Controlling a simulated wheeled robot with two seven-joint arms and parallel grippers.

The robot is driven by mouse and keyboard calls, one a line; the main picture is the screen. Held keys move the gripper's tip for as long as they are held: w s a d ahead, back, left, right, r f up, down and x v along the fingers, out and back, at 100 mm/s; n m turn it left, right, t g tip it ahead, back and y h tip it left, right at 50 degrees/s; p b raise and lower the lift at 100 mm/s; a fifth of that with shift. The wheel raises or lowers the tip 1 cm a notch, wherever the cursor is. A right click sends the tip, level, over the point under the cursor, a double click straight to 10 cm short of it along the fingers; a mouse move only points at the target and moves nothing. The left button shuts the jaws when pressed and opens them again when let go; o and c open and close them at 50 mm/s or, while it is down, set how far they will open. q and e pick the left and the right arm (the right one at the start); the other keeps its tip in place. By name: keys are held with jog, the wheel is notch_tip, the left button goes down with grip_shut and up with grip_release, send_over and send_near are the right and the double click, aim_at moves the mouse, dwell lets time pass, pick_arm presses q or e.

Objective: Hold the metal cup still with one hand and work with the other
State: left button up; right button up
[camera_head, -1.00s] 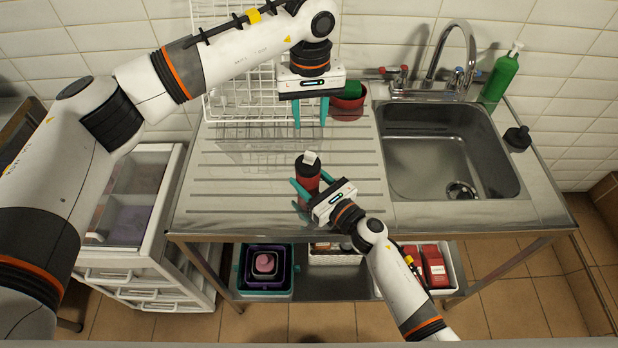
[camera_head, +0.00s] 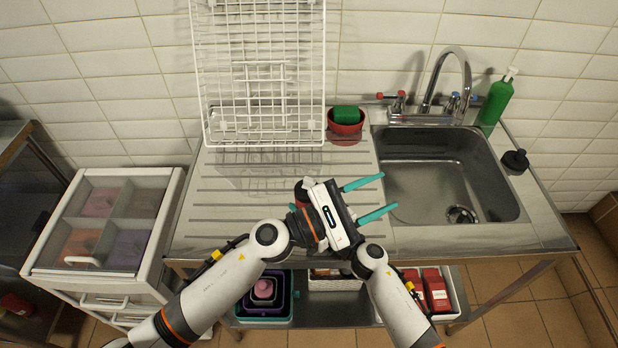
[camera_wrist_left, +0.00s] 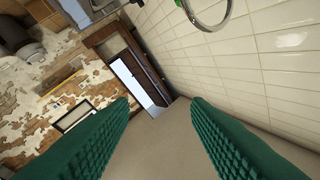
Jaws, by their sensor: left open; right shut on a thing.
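A white wire rack (camera_head: 262,142) stands at the back left. A red bowl (camera_head: 346,128) with a green sponge (camera_head: 346,114) is beside it. The sink (camera_head: 435,215) is to the right, with a tap and green bottle (camera_head: 495,101) behind. The drainer's left part is clear.

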pick_arm(q)
jog(key=w+a+f+n+t+y, duration=0.1)
jog(key=a+f+n+t+y, duration=0.2)
jog(key=a+n+t+y, duration=0.35)
jog(key=n+t+y, duration=0.3)
jog(key=n+y, duration=0.3)
jog(key=n, duration=0.4)
send_near(308, 181)
jog(key=shift+m, duration=0.25)
jog(key=x, duration=1)
jog(key=shift+w+d+f, duration=0.1)
jog(key=shift+w, duration=0.25)
grip_shut()
